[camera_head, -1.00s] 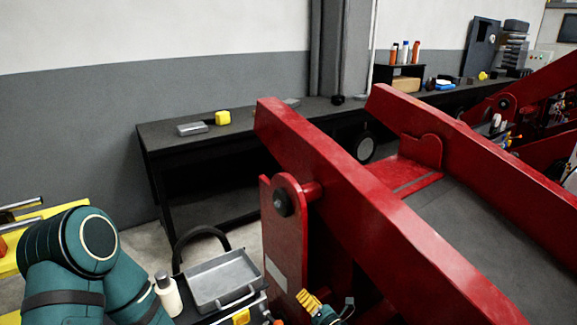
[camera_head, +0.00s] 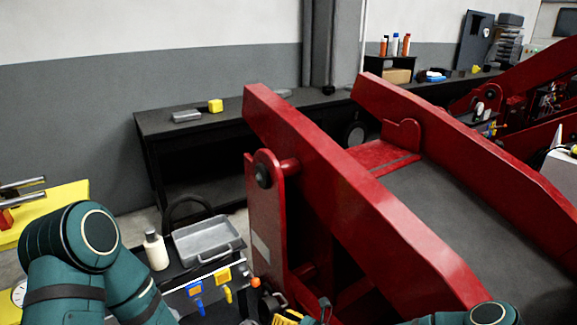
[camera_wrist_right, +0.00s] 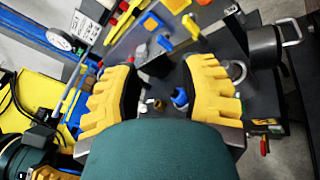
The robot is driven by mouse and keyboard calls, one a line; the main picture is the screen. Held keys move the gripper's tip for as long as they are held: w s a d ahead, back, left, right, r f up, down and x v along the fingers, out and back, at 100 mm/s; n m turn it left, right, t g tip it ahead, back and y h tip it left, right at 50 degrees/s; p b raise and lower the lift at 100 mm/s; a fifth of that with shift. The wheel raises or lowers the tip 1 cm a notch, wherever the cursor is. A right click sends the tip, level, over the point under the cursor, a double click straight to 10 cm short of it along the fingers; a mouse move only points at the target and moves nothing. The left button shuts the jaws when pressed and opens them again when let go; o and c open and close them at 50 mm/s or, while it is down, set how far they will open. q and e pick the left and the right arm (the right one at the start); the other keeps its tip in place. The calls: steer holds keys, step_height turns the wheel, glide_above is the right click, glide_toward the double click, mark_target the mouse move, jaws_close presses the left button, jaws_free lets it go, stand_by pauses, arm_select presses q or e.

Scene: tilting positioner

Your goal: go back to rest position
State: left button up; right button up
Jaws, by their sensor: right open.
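My right gripper (camera_head: 288,318) shows only as yellow finger parts at the bottom edge of the head view, below the red positioner frame (camera_head: 330,180). In the right wrist view the two yellow ribbed fingers of my right gripper (camera_wrist_right: 160,92) stand wide apart, with nothing between them. A teal link of my right arm (camera_head: 475,315) shows at the bottom right of the head view. My left arm (camera_head: 85,250) is bent at the lower left; its gripper is out of view.
A tool cart with a grey tray (camera_head: 208,241) and a white bottle (camera_head: 156,251) stands between my left arm and the positioner. A dark workbench (camera_head: 240,117) runs along the wall. Blue and yellow tools (camera_head: 196,292) hang on the cart.

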steer(key=s+f+n+g+h+b, duration=0.2)
steer(key=s+f+n+g, duration=0.25)
steer(key=s+n, duration=0.3)
steer(key=s+f+n+g+h+b, duration=0.1)
steer(key=s+f+n+g, duration=0.2)
steer(key=s+n+g, duration=0.35)
steer(key=s+d+f+n+t+h+b, duration=0.1)
steer(key=s+d+n+t+h+b, duration=0.1)
steer(key=n, duration=0.6)
steer(key=s+d+f+n+t+h+b, duration=0.1)
steer(key=s+d+n+h+b, duration=0.2)
steer(key=s+d+n+h, duration=0.2)
steer(key=s+d+n, duration=0.1)
steer(key=d+n, duration=0.2)
steer(key=d, duration=0.1)
steer(key=shift+d+f+n+t, duration=0.25)
steer(key=shift+f+n+t, duration=0.05)
steer(key=shift+t, duration=0.1)
